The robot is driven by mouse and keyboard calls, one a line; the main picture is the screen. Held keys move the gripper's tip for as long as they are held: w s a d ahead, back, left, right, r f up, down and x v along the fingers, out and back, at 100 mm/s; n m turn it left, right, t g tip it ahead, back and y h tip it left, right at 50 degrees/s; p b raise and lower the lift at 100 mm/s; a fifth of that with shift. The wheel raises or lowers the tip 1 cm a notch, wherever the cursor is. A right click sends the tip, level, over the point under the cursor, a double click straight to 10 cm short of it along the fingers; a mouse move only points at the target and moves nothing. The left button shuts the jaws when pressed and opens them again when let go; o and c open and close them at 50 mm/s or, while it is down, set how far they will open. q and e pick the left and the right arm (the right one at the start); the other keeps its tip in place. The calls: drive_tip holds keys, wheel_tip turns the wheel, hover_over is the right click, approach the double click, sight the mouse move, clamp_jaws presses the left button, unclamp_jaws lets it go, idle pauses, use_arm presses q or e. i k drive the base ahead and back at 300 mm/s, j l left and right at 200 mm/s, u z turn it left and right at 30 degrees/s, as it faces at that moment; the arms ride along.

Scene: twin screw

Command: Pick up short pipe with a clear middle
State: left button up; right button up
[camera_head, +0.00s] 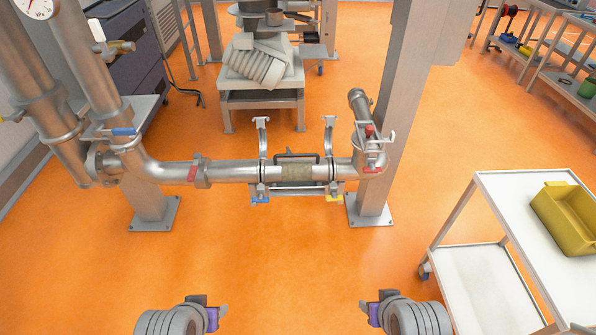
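A dark handle-like frame (297,157) shows just behind the pipe. My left gripper (219,313) is at the bottom left of centre and my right gripper (369,309) at the bottom right of centre. Both are well in front of the pipe and apart from it. Their finger gaps are too small to judge.
Metal posts stand at the left (150,205) and right (372,205) of the pipe line. A red-handled valve (370,145) rises at its right end. A white cart (490,215) with a yellow bin (568,216) is at the right. The orange floor (290,260) between is clear.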

sight(319, 170)
drive_tip(key=z, duration=2.1)
drive_tip(key=u, duration=2.05)
drive_tip(key=i+j, duration=0.4)
drive_tip(key=i, duration=0.2)
drive_tip(key=i+j, duration=0.35)
drive_tip(key=i, duration=0.25)
